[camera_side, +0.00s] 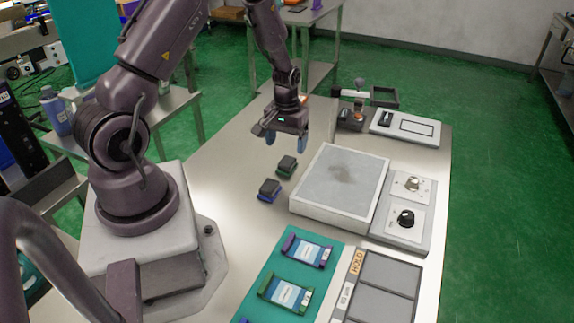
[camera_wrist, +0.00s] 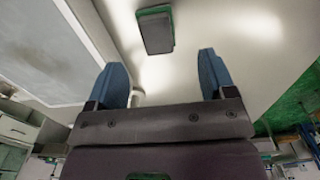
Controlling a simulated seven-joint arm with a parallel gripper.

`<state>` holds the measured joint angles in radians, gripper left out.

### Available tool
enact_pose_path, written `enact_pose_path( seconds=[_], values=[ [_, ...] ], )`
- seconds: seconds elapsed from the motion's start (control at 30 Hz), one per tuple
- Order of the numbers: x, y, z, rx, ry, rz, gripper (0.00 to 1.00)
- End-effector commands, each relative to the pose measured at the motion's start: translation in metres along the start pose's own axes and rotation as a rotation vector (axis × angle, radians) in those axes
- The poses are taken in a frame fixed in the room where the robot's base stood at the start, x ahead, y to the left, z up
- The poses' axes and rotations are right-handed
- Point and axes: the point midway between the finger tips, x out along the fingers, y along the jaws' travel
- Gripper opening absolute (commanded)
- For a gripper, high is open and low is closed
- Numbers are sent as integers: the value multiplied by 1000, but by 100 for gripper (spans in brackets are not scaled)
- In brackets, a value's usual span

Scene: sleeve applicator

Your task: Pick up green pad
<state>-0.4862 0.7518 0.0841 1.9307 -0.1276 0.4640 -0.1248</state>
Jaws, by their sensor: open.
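The green pad (camera_side: 286,170) has a dark block-like top and a green base. It lies on the steel table, left of the white-framed grey plate. My gripper (camera_side: 286,138) is above the table, a little beyond the green pad, with its blue fingertips pointing down. In the wrist view the green pad (camera_wrist: 155,31) is ahead of my gripper (camera_wrist: 163,80), roughly centred between the two spread blue fingers. The fingers are apart from the pad and nothing is between them. A similar pad with a blue base (camera_side: 269,190) lies just nearer the side camera.
The white-framed plate (camera_side: 318,208) stands right of the pads; it also shows in the wrist view (camera_wrist: 108,38). A teal mat (camera_side: 262,277) with labelled packs and a HOLD tray (camera_side: 356,310) lie in front. Table left of the pads is clear.

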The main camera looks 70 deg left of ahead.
Motion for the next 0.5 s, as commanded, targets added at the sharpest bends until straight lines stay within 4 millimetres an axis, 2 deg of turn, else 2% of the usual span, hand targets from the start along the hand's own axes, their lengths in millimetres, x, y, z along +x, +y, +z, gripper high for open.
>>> enact_pose_path(
  seconds=[0.23, 0.5],
  values=[
    [20, 1, 1, 1, -2, 0, 77],
    [58, 3, 3, 1, -2, 0, 77]
  ],
)
